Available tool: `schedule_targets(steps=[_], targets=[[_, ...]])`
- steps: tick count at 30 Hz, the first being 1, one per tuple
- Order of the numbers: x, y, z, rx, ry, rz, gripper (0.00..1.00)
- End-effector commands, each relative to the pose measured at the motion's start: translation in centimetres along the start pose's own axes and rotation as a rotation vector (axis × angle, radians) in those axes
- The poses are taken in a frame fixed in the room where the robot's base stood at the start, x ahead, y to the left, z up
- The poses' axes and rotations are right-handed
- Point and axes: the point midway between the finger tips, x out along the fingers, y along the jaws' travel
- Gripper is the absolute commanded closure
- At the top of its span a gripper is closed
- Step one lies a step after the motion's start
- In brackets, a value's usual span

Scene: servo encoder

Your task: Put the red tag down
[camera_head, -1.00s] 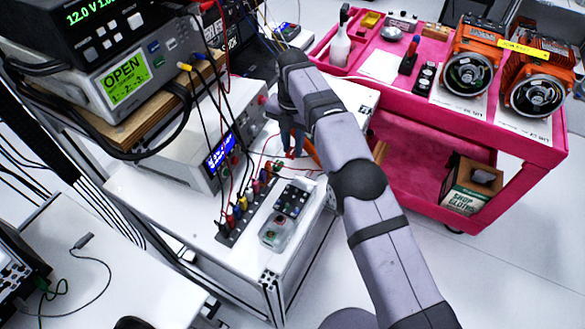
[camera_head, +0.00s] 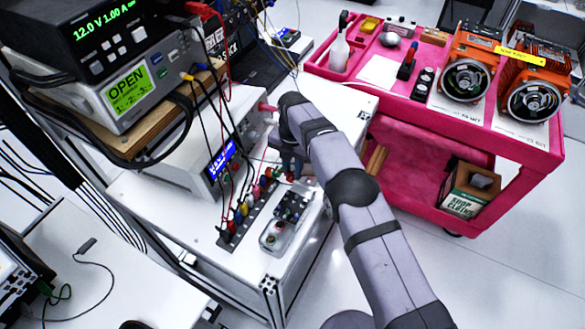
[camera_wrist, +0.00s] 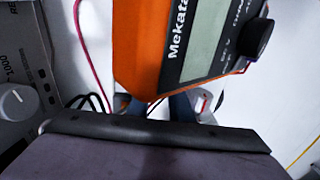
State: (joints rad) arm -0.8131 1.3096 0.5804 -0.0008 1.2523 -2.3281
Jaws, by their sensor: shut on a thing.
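My gripper (camera_head: 290,172) points down over the white bench top, behind the row of coloured terminals. It is shut, and a small red piece, the red tag (camera_head: 290,178), shows at its fingertips. Most of the tag is hidden by the fingers. I cannot tell whether it touches the bench. In the wrist view, the fingertips (camera_wrist: 174,107) are mostly hidden behind the dark wrist edge and an orange multimeter.
The orange multimeter (camera_wrist: 142,50) is close in the wrist view. A terminal strip (camera_head: 244,215) with wires and a keypad box (camera_head: 292,205) stand in front. A power supply (camera_head: 190,150) is left; a pink cart (camera_head: 420,120) is right.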

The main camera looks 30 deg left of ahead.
Motion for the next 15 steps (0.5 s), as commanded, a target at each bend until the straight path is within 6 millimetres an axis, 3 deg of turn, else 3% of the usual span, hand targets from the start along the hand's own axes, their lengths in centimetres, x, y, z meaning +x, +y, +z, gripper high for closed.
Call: schedule_targets(steps=[11,12,15], targets=[[0.50,0.01,0.01,0.000,0.000,0.000,1.00],[0.33,0.02,0.02,0.000,-0.001,0.001,0.73],[0.32,0.01,0.01,0.000,0.000,0.000,0.73]])
